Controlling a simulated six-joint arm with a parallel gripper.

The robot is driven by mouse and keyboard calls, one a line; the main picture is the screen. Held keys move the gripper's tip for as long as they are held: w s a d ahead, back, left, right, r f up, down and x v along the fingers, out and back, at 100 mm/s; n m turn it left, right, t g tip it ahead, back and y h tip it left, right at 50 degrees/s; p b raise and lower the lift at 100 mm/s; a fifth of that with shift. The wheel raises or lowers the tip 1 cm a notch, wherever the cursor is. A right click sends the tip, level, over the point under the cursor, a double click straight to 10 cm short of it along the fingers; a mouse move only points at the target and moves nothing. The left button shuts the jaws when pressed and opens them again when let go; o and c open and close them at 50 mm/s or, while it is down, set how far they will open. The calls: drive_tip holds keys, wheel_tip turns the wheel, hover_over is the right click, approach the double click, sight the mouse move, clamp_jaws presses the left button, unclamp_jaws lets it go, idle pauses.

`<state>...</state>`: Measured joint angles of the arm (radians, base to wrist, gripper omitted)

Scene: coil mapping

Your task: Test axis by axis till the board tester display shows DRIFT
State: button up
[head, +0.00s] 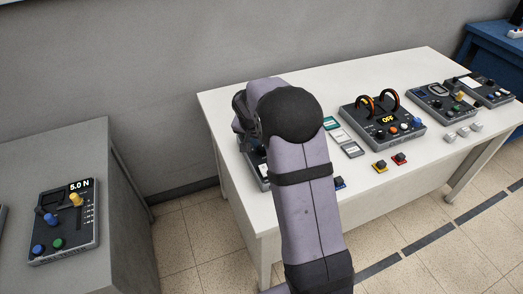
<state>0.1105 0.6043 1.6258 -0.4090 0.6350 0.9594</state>
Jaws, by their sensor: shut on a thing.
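My arm (302,190) reaches over the white table and covers its left part. My gripper is hidden behind the arm, so its jaws and anything between them do not show. Under the arm, the edge of a dark device (262,172) peeks out; its face and any display are hidden. No display in view reads DRIFT, and I cannot tell which device is the board tester.
Green, white and grey cards (341,136) lie beside the coil device. A yellow block (380,166) and a red block (399,158) sit in front. Two more devices (440,103) and silver blocks (463,132) are at right. A grey bench (125,190) carries a device (65,222) reading 5.0 N.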

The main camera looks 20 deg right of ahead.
idle(0.3)
drive_tip(key=o, duration=1)
drive_tip(key=shift+o, duration=0.2)
drive_tip(key=shift+r, duration=0.1)
drive_tip(key=b+v, duration=0.1)
drive_tip(key=v, duration=0.6)
drive_tip(key=shift+b, duration=0.3)
drive_tip(key=shift+a+r, duration=0.1)
drive_tip(key=s+a+n+g+y+p, duration=0.1)
drive_tip(key=s+a+n+p, duration=0.2)
drive_tip(key=s, duration=1.1)
drive_tip(key=s+a+f+n+g+y+p, duration=0.1)
drive_tip(key=s+a+n, duration=0.4)
drive_tip(key=s, duration=0.9)
drive_tip(key=shift+s+a+f+n+g+y+p, duration=0.35)
drive_tip(key=shift+a+g+y+p, duration=0.3)
drive_tip(key=shift+a+p, duration=0.35)
